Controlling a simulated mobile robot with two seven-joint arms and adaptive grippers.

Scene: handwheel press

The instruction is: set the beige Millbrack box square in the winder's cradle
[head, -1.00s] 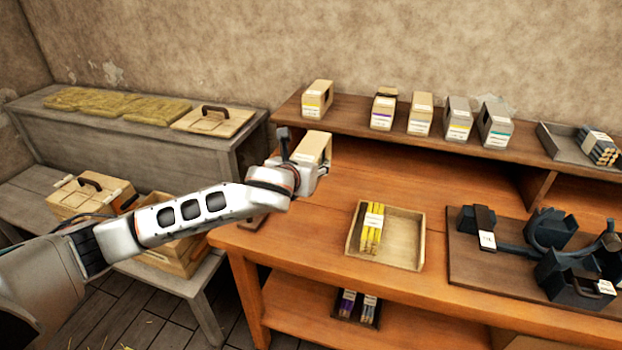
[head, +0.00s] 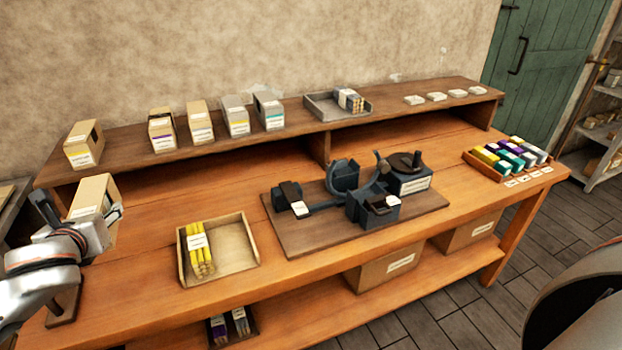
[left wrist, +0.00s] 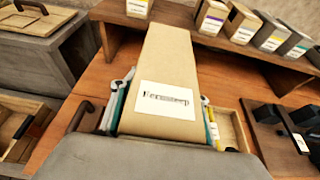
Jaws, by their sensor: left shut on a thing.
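My left gripper (head: 112,212) is shut on a beige box (head: 92,192) and holds it above the left end of the bench. In the left wrist view the box (left wrist: 168,70) lies between the two fingers (left wrist: 162,112), its label facing the camera. The label is blurred and looks like "Fernsteep", not Millbrack. The dark winder (head: 375,188) stands on a brown board in the middle of the bench, well to the right of the box. It has several open dark holders; I cannot tell which is the cradle, and none shows a box in it. My right gripper is not in view.
More beige boxes (head: 84,145) and grey boxes (head: 236,116) stand on the raised back shelf; their labels are unreadable. A wooden tray (head: 236,246) with yellow sticks lies between the held box and the winder. A rack of coloured spools (head: 508,158) stands at right.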

